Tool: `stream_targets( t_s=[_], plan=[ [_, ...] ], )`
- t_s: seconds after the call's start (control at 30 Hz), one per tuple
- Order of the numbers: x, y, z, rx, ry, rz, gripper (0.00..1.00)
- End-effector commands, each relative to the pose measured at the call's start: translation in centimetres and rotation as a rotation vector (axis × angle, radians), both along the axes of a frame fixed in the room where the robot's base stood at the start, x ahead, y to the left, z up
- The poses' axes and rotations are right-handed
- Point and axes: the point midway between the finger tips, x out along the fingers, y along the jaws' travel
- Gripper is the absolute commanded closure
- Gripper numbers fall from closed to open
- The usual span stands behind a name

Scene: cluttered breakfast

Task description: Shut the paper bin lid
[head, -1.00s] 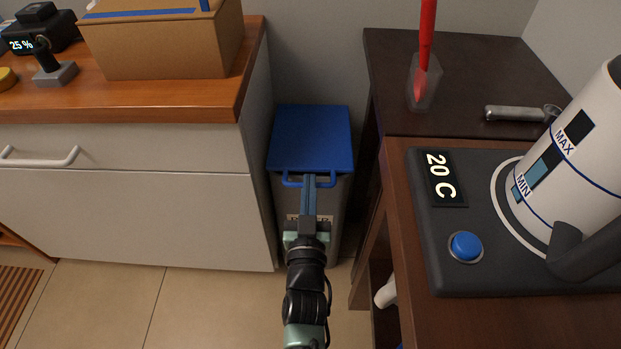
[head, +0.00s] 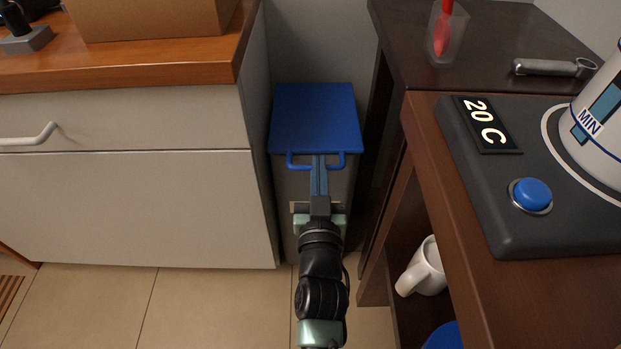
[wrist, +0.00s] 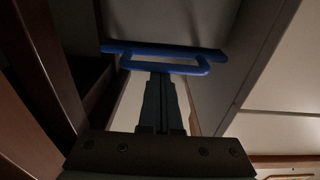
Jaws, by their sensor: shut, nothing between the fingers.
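The paper bin (head: 292,185) is a grey box standing in the gap between the cabinet and the dark side table. Its blue lid (head: 315,115) lies over the top, and a blue loop handle (head: 291,160) sticks out from the lid's front edge. In the wrist view the handle (wrist: 200,69) is just beyond the fingertips. My gripper (head: 319,160) is shut and empty, its fingertips at the handle. It also shows in the wrist view (wrist: 160,80). I cannot tell whether the tips touch the handle. My gripper hides part of the bin's front and its label.
A white cabinet (head: 130,205) with a wooden top stands close on the left. On the right, a brown table (head: 520,285) bears a kettle base (head: 490,190), with a white mug (head: 425,270) on a shelf below. The tiled floor (head: 200,300) in front is clear.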

Motion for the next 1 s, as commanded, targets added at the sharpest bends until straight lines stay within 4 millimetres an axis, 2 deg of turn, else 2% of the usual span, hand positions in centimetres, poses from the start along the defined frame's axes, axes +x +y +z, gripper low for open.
stream_targets(
  t_s=[0.03,0.17,0.23,0.47,0.57,0.8,0.87,1.0],
  plan=[
    [0.0,-0.2,-0.9,0.001,-0.003,0.002,1.0],
    [-0.2,-0.7,-1.3,-0.002,-0.004,0.006,1.0],
    [-0.2,-0.8,-0.5,-0.002,-0.001,0.005,1.0],
    [-0.1,-0.8,-0.2,-0.002,-0.001,0.005,1.0],
    [0.0,-0.7,0.6,-0.002,-0.002,0.005,1.0],
    [1.0,-0.4,4.5,-0.002,-0.002,0.005,1.0],
    [-0.5,-0.5,3.3,-0.005,0.006,0.006,1.0],
    [-3.0,-0.6,2.9,-0.005,0.005,0.007,1.0]
  ],
)
